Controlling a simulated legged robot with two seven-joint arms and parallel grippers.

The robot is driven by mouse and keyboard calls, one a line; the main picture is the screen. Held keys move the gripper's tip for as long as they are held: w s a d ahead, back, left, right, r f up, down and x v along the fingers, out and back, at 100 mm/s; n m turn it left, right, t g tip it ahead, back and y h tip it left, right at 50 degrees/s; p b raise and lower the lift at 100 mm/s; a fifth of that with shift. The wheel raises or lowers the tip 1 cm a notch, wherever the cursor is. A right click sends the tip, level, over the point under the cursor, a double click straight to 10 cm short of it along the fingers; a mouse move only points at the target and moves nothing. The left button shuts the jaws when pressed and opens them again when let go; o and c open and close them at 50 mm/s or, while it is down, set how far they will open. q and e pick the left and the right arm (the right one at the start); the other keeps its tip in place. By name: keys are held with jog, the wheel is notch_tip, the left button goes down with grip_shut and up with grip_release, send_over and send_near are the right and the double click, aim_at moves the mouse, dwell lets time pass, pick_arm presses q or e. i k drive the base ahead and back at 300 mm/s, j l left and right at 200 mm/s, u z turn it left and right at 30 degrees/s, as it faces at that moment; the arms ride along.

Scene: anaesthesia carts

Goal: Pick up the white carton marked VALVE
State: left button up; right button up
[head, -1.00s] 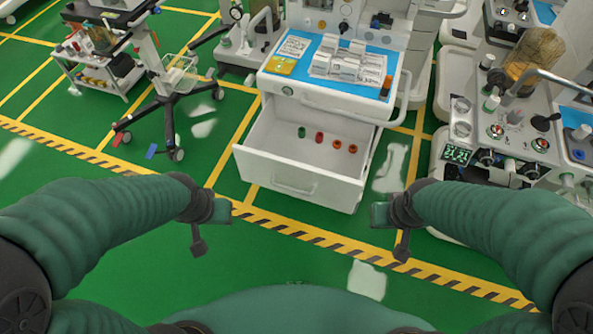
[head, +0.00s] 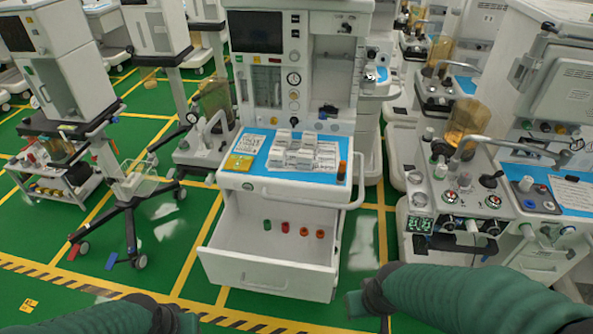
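Several small white cartons (head: 303,150) stand close together on the blue mat (head: 262,160) on top of the central anaesthesia cart. My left gripper (head: 188,322) is at the bottom edge of the head view, partly cut off. My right gripper (head: 357,303) is low in the view, right of the cart's drawer. Both are well short of the cartons and touch none of them. Their finger openings do not show clearly.
The cart's drawer (head: 268,270) is pulled out towards me, with several small red, orange and green items inside. A wheeled stand (head: 130,205) is at left; another machine (head: 455,200) is at right. Green floor is open in front.

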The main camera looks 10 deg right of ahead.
aim_at(309, 141)
jog(key=i+l, duration=0.75)
jog(key=i+l+u, duration=0.15)
jog(key=u, duration=0.35)
jog(key=i+l+u, duration=0.1)
jog(key=l+u, duration=0.15)
jog(key=u, duration=0.25)
jog(key=l+u, duration=0.3)
jog(key=u, duration=0.2)
jog(key=i, duration=0.05)
